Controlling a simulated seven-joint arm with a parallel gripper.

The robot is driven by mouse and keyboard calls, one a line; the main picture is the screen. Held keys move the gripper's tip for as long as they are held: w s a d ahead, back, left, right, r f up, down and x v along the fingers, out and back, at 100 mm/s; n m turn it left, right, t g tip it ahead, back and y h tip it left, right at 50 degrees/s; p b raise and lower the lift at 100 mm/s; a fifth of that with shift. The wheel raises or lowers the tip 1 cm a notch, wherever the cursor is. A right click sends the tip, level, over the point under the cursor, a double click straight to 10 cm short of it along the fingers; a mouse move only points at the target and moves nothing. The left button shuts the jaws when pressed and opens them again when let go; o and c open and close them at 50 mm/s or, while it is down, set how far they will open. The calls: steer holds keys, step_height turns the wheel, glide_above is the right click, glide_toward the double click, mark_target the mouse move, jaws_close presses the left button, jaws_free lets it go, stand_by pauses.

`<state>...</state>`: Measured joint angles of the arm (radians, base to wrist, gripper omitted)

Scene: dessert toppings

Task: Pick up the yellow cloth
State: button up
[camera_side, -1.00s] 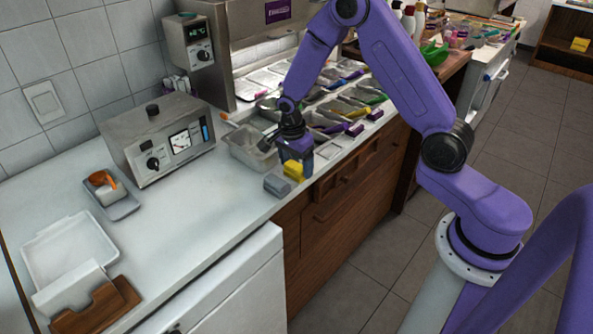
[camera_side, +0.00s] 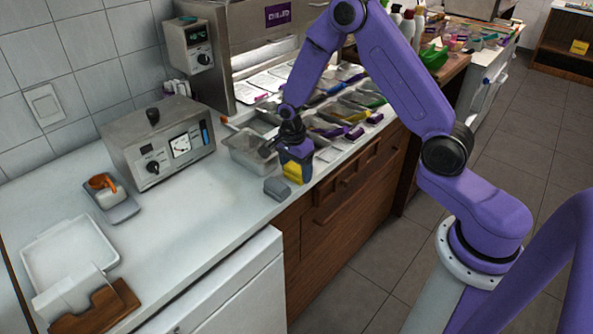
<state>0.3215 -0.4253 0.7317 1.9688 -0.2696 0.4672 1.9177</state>
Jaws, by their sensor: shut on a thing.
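The yellow cloth (camera_side: 293,172) is a small yellow block-like shape near the front edge of the white counter, right of a grey block. My gripper (camera_side: 296,162) points down directly over it and is shut on it. The gripper's purple body hides the cloth's upper part. I cannot tell whether the cloth still touches the counter.
The grey block (camera_side: 277,188) lies just left of the cloth. A metal pan (camera_side: 250,152) stands behind it. Topping trays (camera_side: 345,108) with several utensils line the counter behind and to the right. A metal machine (camera_side: 158,140) stands at left.

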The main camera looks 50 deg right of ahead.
steer(key=shift+r, duration=0.4)
steer(key=s+r, duration=1.1)
steer(key=s, duration=0.3)
steer(key=shift+a+r, duration=0.3)
steer(key=shift+a, duration=0.15)
